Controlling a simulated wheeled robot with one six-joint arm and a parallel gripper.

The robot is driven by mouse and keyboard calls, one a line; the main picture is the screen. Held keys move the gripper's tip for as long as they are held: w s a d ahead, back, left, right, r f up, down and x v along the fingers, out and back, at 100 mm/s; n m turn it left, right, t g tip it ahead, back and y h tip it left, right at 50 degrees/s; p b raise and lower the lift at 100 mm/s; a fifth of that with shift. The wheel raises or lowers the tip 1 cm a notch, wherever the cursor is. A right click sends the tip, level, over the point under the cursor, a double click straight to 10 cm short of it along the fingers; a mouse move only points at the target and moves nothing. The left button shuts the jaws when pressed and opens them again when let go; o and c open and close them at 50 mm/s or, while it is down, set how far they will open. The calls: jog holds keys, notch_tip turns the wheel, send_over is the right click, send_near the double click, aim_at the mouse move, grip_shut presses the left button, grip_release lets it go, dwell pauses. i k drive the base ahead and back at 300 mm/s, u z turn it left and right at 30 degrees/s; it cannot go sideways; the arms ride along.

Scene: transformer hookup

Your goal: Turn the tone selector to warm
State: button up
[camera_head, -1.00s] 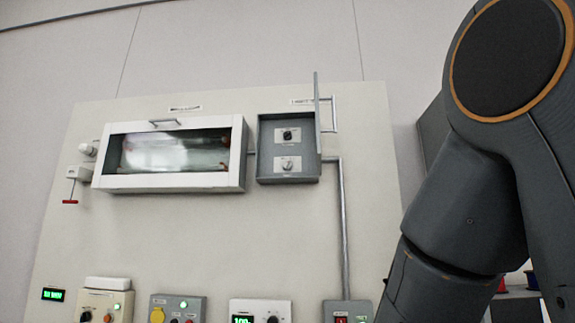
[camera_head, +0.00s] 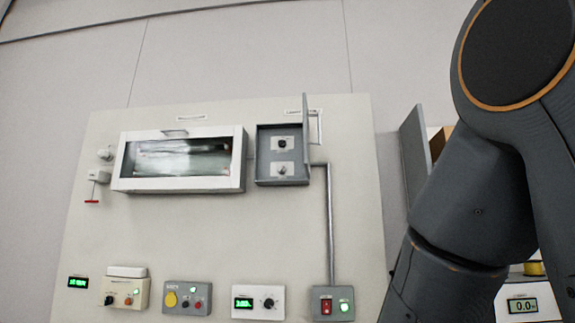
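A grey box (camera_head: 263,169) with its door (camera_head: 305,143) swung open sits at the upper right of the pale wall panel. Inside it are two small knobs on label plates: an upper black knob (camera_head: 283,144) and a lower light knob (camera_head: 282,170). Their labels are too small to read, so I cannot tell which is the tone selector or where it points. My arm fills the right side of the view, but my gripper is outside the picture.
A white windowed cabinet (camera_head: 182,185) hangs left of the grey box. Below are several control boxes, including a white one with a green display and black knob (camera_head: 268,303) and a grey one with a red switch (camera_head: 326,307). A meter (camera_head: 523,305) stands at lower right.

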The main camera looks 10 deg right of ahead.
aim_at(282, 170)
jog(key=k, duration=0.7)
jog(key=u, duration=0.9)
jog(key=i, duration=1.45)
jog(key=z, duration=0.1)
